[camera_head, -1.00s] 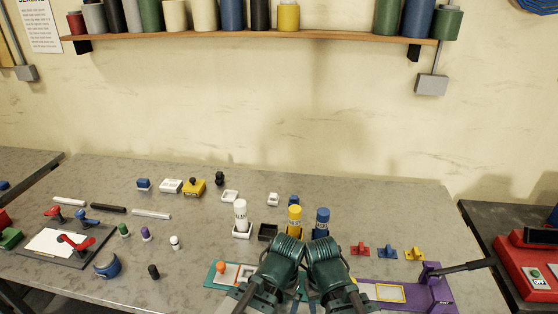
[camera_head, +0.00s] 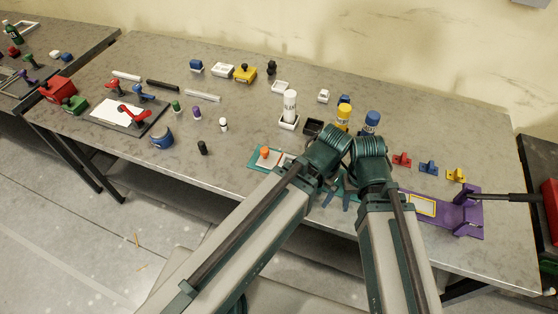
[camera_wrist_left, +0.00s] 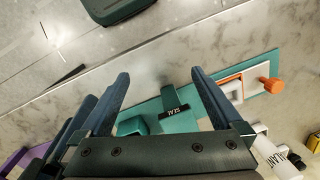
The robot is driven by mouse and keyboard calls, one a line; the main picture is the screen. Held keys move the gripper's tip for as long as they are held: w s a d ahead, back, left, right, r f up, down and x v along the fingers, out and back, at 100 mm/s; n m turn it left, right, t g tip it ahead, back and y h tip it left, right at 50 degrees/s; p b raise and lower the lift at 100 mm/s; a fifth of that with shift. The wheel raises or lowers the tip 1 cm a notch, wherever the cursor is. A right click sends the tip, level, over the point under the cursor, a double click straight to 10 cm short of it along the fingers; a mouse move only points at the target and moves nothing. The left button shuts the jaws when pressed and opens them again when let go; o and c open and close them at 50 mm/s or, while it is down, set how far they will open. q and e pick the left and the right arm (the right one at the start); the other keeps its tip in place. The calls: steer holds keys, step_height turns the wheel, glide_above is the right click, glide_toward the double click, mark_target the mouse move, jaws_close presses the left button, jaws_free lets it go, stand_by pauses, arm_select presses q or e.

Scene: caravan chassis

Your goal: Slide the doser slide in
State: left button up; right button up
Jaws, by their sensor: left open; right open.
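A teal board (camera_wrist_left: 160,108) lies along the table's front edge; it also shows in the head view (camera_head: 257,161). An orange frame with a white middle (camera_wrist_left: 229,88) lies at its right end in the wrist view, beside an orange knob (camera_wrist_left: 270,85), also in the head view (camera_head: 265,151). I cannot tell surely which part is the doser slide. My left gripper (camera_wrist_left: 160,74) is open and empty, its fingers reaching over the board's front edge, apart from the knob. My right gripper (camera_head: 350,197) is open close beside it; my wrists partly hide both grippers and the board's middle.
A purple fixture (camera_head: 470,213) with a yellow-framed panel (camera_head: 422,205) stands to the right. Small red (camera_head: 401,159), blue and yellow pieces lie right.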

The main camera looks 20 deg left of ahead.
arm_select(q)
steer(key=shift+c, duration=0.2)
stand_by(0.3)
steer(key=shift+w+a+r, duration=0.1)
steer(key=shift+w+r, duration=0.05)
steer(key=shift+c, duration=1.1)
steer(key=w+a+p, duration=0.1)
steer(key=w+a+r+p, duration=0.1)
steer(key=w+a+r, duration=0.1)
steer(key=w, duration=0.1)
steer(key=shift+w+r+p, duration=0.1)
steer(key=shift+r+p, duration=0.15)
steer(key=shift+p, duration=0.15)
steer(key=shift+c, duration=1.2)
step_height(320, 180, up, 6)
steer(key=n+h+p, duration=0.1)
steer(key=p, duration=0.5)
glide_above(264, 150)
steer(key=shift+w, duration=0.1)
arm_select(e)
step_height(264, 150, up, 9)
arm_select(q)
steer(key=shift+f, duration=0.15)
arm_select(e)
steer(key=shift+f, duration=0.2)
